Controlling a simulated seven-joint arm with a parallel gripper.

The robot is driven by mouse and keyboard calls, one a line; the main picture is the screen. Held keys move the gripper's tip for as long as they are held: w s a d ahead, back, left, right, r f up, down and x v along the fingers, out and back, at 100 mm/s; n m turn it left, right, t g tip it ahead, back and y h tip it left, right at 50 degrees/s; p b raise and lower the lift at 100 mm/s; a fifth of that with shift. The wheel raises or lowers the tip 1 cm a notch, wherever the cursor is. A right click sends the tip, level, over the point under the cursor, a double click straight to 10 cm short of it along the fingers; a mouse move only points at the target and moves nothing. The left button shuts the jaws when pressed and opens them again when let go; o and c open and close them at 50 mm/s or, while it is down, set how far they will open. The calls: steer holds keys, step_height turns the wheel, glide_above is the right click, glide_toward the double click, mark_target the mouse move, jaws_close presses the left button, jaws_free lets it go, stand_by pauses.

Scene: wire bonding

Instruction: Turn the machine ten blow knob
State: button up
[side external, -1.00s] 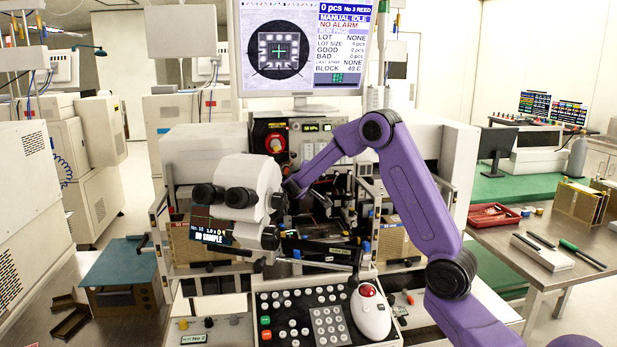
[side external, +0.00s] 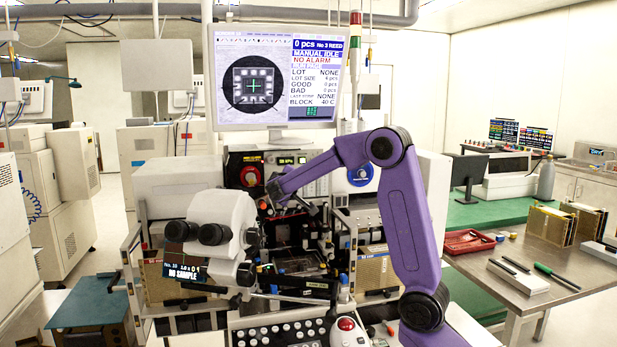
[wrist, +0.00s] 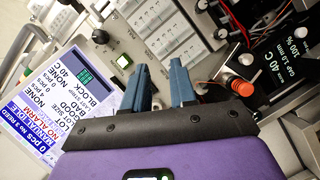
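My gripper (side external: 272,190) is in front of the upper panel of the bonding machine, below the monitor. A small black knob (wrist: 100,36) sits on a grey panel left of the fingers, beside a green lit button (wrist: 124,60). An orange-red knob (wrist: 245,59) is to the right. I cannot read which control is the ten blow knob.
The monitor (side external: 275,80) hangs above the panel. The white microscope head (side external: 222,218) stands left of my gripper. A keypad (side external: 280,332) and a white mouse-like controller (side external: 348,334) lie in front. A small display (wrist: 286,62) is at the right in the wrist view.

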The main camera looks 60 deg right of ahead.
steer(key=s+a+r, duration=0.4)
steer(key=s, duration=0.4)
steer(key=shift+s+a, duration=0.15)
steer(key=shift+a, duration=0.1)
steer(key=shift+r, duration=0.1)
